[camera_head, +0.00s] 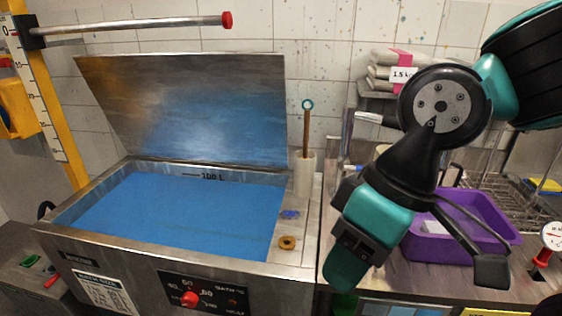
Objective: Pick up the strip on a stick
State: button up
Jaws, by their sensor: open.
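A thin wooden stick with a teal ring at its top (307,104) stands upright in a pale holder (304,178) on the steel ledge right of the vat. It looks like the strip on a stick; no separate strip can be made out, and its lower part is hidden in the holder. My gripper (425,268) is at the right, in front of the counter. It is open and apart from the stick, lower and to its right. One dark finger shows in front of the purple tub; my teal wrist housing hides part of the other side.
A steel vat (45,229) of blue liquid has its lid (190,105) raised behind it. A brass ring (287,243) and a small blue item (290,214) lie on the ledge. A purple tub (465,252), wire rack (515,170) and stacked packets (378,72) are right.

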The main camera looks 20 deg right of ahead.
aim_at(307, 116)
jog(key=u, duration=1.5)
jog(key=i, duration=1.15)
jog(key=z, duration=2.9)
